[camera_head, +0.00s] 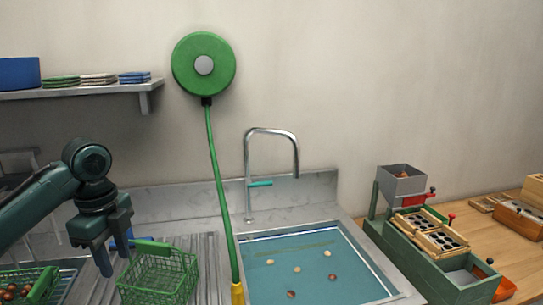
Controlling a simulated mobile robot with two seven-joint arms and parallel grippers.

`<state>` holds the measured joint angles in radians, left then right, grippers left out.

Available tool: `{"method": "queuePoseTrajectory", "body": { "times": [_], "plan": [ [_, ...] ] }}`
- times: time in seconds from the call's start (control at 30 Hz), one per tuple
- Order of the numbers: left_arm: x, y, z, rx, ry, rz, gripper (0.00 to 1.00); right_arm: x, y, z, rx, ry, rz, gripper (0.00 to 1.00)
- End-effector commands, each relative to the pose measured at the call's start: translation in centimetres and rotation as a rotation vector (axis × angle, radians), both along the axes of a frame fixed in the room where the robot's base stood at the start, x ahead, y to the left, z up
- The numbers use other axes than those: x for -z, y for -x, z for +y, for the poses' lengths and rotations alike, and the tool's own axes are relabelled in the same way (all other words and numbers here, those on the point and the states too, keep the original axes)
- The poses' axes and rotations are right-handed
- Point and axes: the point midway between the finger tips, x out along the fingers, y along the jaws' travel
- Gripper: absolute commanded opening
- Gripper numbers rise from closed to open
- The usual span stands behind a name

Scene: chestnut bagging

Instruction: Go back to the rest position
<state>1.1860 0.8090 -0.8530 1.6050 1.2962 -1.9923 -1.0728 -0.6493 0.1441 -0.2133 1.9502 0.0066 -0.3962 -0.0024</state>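My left gripper (113,262) hangs from the dark green arm at the left, fingers pointing down. Its fingers look spread apart, with nothing seen between them. It is above and just left of an empty-looking green wire basket (158,277) on the ribbed drainboard. How near it is to the basket's rim is hard to tell. My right gripper is not in view.
The sink (372,262) holds water with several chestnuts. A tap (248,180) stands behind it, and a green hose (218,180) hangs from a wall reel (204,68). Another basket (45,286) with chestnuts is at lower left. A green machine (420,262) stands right.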

Motion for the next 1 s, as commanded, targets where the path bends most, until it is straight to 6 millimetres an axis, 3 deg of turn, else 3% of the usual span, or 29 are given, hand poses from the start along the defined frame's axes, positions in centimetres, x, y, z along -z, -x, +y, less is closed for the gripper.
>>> {"method": "queuePoseTrajectory", "body": {
  "times": [0.03, 0.37, 0.6, 0.8, 1.0],
  "plan": [
    [1.7, 0.3, -1.1, -0.003, 0.002, 0.003, 0.37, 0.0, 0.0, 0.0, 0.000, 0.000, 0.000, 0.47],
    [11.4, 3.3, -8.1, -0.133, 0.061, -0.052, 0.37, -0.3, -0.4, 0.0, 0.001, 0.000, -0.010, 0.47],
    [18.3, 9.1, -13.7, -0.412, 0.213, -0.101, 0.37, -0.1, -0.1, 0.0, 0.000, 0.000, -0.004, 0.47],
    [21.4, 14.5, -14.9, -0.774, 0.320, -0.124, 0.37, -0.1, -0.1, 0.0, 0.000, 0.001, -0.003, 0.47],
    [22.9, 19.3, -12.9, -1.134, 0.342, -0.153, 0.37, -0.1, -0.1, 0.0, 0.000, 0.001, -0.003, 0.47]
  ]
}}
